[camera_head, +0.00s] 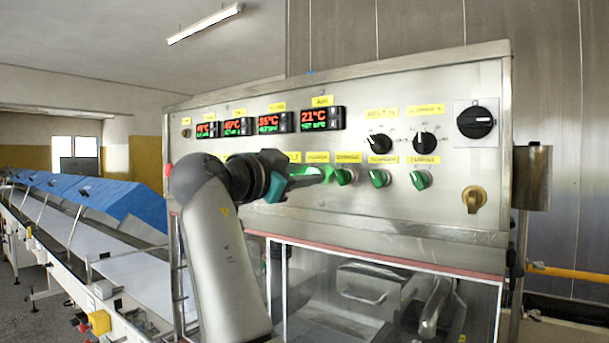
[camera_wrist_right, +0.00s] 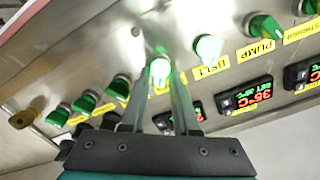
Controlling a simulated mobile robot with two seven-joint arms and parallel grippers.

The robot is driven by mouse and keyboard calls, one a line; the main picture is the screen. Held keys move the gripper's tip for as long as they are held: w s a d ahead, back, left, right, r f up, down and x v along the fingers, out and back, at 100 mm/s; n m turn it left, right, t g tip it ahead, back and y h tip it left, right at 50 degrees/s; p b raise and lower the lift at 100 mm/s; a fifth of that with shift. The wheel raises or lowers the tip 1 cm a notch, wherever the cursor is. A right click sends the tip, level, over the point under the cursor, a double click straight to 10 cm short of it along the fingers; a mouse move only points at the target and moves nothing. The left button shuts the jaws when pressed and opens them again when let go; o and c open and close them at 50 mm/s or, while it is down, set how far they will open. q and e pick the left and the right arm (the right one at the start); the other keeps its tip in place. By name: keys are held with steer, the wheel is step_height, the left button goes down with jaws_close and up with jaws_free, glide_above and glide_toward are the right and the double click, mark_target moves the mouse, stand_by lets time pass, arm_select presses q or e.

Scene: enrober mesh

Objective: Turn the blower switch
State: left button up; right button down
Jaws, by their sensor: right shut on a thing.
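My right gripper (camera_head: 322,174) reaches the row of green switches on the steel control panel (camera_head: 240,160) in the head view. In the wrist view the right gripper (camera_wrist_right: 162,84) has its two fingers on either side of a glowing green switch (camera_wrist_right: 159,70) and is shut on it. This appears to be the blower switch; its label is too small or hidden to read. It sits next to the BELT switch (camera_wrist_right: 208,46), beyond which is the PUMP switch (camera_wrist_right: 265,27). My left gripper is in neither view.
Close on the right are more green switches (camera_head: 346,176), with black dials (camera_head: 379,144) above. Temperature displays (camera_head: 321,118) line the upper panel. A brass key-like knob (camera_head: 473,198) is at the lower right. A glazed housing (camera_head: 390,295) lies below; a conveyor (camera_head: 80,225) runs left.

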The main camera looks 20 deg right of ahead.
steer(key=c, duration=0.9)
jaws_free()
steer(key=b+v, duration=0.2)
steer(key=v, duration=1.3)
steer(key=shift+s, duration=0.1)
